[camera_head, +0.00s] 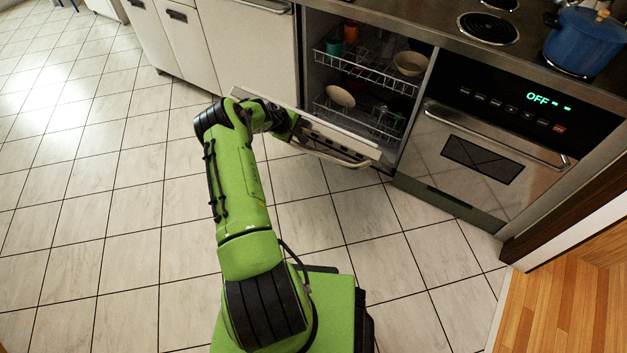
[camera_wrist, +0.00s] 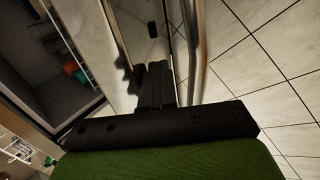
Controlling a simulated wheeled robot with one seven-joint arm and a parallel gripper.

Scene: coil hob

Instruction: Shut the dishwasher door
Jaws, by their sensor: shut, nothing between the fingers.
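The dishwasher door (camera_head: 345,137) is partly lowered, leaning out from the open dishwasher (camera_head: 368,75). Its bar handle (camera_head: 345,160) runs along the outer face; it also shows in the wrist view (camera_wrist: 197,50). My gripper (camera_wrist: 154,68) is shut and empty. In the wrist view its fingers overlap the door face (camera_wrist: 125,40), just left of the handle; I cannot tell whether they touch it. In the head view my green arm reaches to the door's left part, hiding some of it and the fingertips.
Inside are wire racks (camera_head: 365,70) with a bowl (camera_head: 409,63), a plate (camera_head: 340,96) and cups. An oven (camera_head: 490,160) stands right of the dishwasher, with a blue pot (camera_head: 583,42) on the hob above. White cabinets (camera_head: 250,50) stand left. The tiled floor (camera_head: 100,220) is clear.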

